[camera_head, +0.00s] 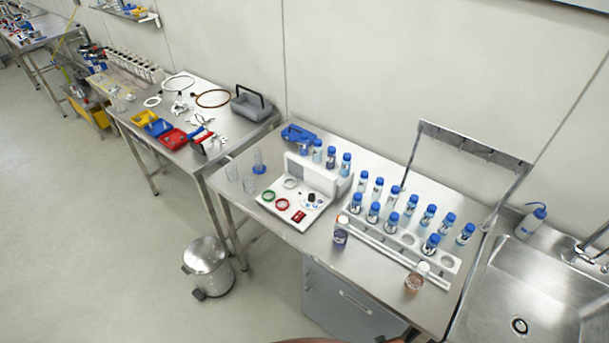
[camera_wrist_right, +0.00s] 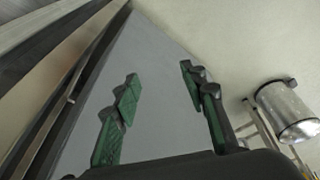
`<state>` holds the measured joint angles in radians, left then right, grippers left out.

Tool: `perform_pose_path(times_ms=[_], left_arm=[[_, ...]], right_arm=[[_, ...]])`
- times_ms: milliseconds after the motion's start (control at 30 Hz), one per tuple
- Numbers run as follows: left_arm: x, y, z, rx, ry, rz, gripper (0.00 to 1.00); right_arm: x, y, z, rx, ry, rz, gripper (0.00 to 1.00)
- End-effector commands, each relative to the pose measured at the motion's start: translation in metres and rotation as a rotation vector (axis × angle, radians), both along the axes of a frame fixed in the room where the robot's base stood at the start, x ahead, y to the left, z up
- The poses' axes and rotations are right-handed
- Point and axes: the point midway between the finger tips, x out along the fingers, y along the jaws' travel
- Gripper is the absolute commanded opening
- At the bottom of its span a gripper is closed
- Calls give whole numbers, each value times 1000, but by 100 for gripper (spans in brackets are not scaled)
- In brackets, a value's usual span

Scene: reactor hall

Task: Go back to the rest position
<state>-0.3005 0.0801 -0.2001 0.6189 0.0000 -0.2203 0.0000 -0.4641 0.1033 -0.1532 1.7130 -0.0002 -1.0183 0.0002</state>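My right gripper (camera_wrist_right: 162,92) shows in the right wrist view with its two green-padded fingers spread wide apart. Nothing is between the fingers. Behind them is a plain grey surface, and the floor lies beyond it. My left gripper is not in either view. In the head view neither gripper shows over the tables.
A steel table (camera_head: 262,226) holds a white device (camera_head: 300,203) and a rack (camera_head: 440,262) with several blue-capped bottles. A sink (camera_head: 522,290) is at the right. A pedal bin (camera_head: 207,265) stands on the floor, also in the right wrist view (camera_wrist_right: 288,108). Floor at left is clear.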

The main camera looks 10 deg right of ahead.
Motion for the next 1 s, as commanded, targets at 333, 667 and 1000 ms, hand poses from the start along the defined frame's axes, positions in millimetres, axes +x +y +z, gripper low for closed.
perform_pose_path(times_ms=[333, 667, 1000], left_arm=[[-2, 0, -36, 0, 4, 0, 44], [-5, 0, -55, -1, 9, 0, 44], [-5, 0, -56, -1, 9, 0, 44]], right_arm=[[-102, 7, -196, 11, 92, 40, 39], [-201, 4, -276, 14, 142, 68, 39], [-216, 3, -281, 14, 147, 71, 38]])
